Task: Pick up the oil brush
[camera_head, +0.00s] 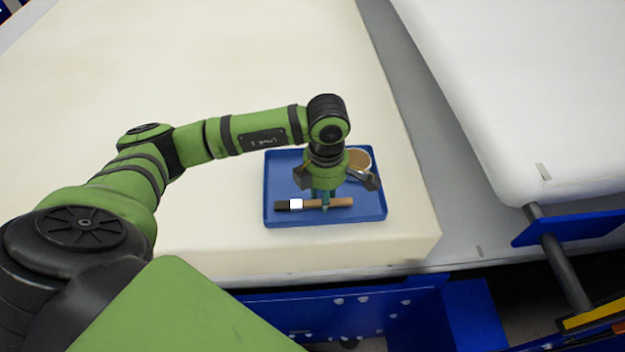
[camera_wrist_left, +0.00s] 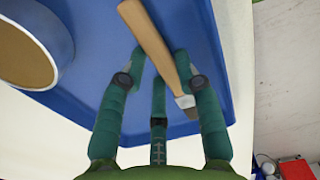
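The oil brush (camera_head: 340,202) lies across the front of a blue tray (camera_head: 372,216), with dark bristles at the left, a white band, and a wooden handle to the right. My left gripper (camera_head: 323,198) points down over the handle, its teal fingers partly hiding it. In the left wrist view, the handle (camera_wrist_left: 152,40) runs slantwise by the fingertips of my left gripper (camera_wrist_left: 163,62). The fingers stand apart and do not look closed on it; contact is unclear. My right gripper is not in view.
A round cup or bowl with brown contents (camera_head: 359,160) stands at the tray's back right, close to my gripper; it also shows in the left wrist view (camera_wrist_left: 25,50). The tray rests on a cream foam block (camera_head: 200,245) near its front right corner. A white block (camera_head: 530,90) stands at right.

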